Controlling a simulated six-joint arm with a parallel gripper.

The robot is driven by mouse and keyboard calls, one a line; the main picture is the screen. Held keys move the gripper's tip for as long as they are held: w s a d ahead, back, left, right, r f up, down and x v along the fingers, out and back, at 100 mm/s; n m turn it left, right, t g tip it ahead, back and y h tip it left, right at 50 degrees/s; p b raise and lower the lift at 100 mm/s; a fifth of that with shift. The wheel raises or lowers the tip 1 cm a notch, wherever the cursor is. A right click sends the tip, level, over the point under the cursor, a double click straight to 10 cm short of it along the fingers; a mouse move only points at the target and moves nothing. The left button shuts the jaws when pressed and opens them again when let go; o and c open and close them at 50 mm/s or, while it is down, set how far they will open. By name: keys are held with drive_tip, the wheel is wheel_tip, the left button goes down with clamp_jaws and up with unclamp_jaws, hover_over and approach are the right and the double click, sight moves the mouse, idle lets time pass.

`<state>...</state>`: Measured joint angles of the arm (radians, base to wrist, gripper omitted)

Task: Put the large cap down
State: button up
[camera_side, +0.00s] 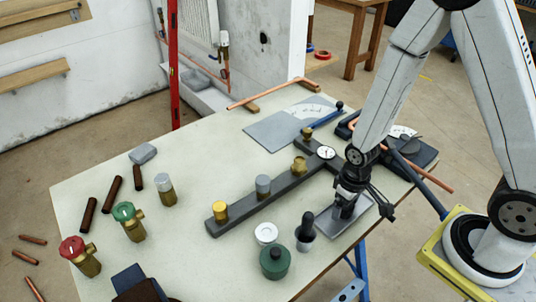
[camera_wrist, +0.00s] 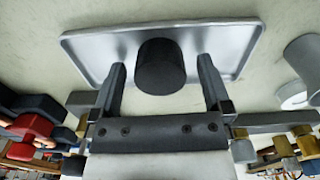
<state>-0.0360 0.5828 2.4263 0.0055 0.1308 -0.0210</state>
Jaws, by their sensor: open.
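A dark, round cap (camera_wrist: 160,66), which I take to be the large cap, appears to rest on a shiny metal tray (camera_wrist: 92,44) in the wrist view. My gripper (camera_wrist: 162,75) is open, with one finger on each side of the cap and a visible gap at both sides. In the side view my gripper (camera_side: 347,197) points down over the same tray (camera_side: 360,209) near the table's right edge. There the cap is mostly hidden by the gripper and hard to make out.
Left of the tray lies a dark manifold bar (camera_side: 245,207) with several upright fittings and a gauge (camera_side: 326,153). In front stand a black-handled tool in a cup (camera_side: 306,232), a white ring (camera_side: 266,233) and a green jar (camera_side: 275,262).

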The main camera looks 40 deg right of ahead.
drive_tip(key=shift+r, duration=0.15)
wheel_tip(320, 180, up, 12)
idle(1.0)
idle(0.5)
drive_tip(key=t, duration=0.1)
drive_tip(key=w+d+r+t, duration=0.1)
drive_tip(key=shift+r+m+t, duration=0.3)
